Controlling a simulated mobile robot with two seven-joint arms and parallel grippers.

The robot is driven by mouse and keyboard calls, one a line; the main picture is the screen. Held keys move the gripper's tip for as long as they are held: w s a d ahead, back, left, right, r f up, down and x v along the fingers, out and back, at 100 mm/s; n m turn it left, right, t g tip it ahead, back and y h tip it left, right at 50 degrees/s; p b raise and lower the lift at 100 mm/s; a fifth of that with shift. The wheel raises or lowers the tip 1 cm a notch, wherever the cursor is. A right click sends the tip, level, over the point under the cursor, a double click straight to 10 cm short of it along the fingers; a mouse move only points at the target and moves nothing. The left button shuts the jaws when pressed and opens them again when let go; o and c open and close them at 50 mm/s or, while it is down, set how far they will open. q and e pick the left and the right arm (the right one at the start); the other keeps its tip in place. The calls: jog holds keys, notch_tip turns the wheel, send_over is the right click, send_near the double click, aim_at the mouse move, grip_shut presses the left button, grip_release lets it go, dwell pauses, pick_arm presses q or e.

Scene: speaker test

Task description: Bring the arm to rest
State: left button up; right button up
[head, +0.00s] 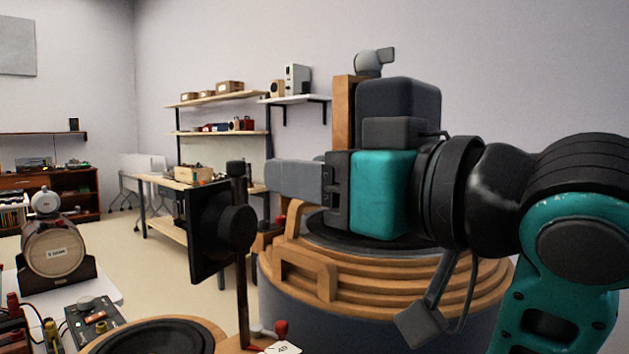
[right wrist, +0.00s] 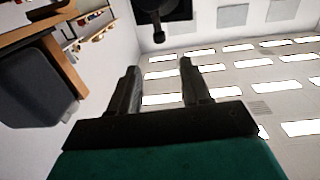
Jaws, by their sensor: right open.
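My right arm comes in from the right in the head view, teal and black, raised in front of a large round speaker cabinet (head: 350,315) with stepped wooden rings. My right gripper (head: 268,178) points left with nothing seen between its fingers. In the right wrist view the two dark fingers (right wrist: 157,65) stand apart, with bright ceiling panels behind the gap. The arm hides part of the cabinet's top and the wooden post behind it. My left gripper is in neither view.
A black device on a stand (head: 215,232) is close to the left of my right gripper. A small barrel-shaped speaker (head: 53,250) stands at the left. A control box (head: 93,318) and a dark speaker cone (head: 155,338) are in front. Shelves (head: 218,98) and a workbench (head: 165,185) are farther back.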

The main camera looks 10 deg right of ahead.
jog(key=w+d+f+m+g+h, duration=0.2)
jog(key=d+f+h, duration=0.1)
jog(key=f, duration=1.1)
jog(key=w+d+f+m+g+h, duration=0.1)
jog(key=d+f+m+g+h, duration=0.15)
jog(key=f, duration=1.05)
jog(key=s+d+f+g+h, duration=0.2)
jog(key=s+d+f+g, duration=0.15)
jog(key=s+f, duration=0.7)
jog(key=s+d+f+g+h, duration=0.2)
jog(key=s+d+f+g, duration=0.15)
jog(key=s+f, duration=0.7)
pick_arm(q)
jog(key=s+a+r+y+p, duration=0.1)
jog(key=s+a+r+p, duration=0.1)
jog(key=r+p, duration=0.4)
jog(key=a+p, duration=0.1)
jog(key=p, duration=0.4)
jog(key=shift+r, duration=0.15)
pick_arm(e)
jog(key=w+a+t+y, duration=0.1)
jog(key=w+a+t, duration=0.1)
jog(key=w+t, duration=0.5)
jog(key=w, duration=0.3)
jog(key=shift+f+y, duration=0.25)
jog(key=shift+y, duration=0.1)
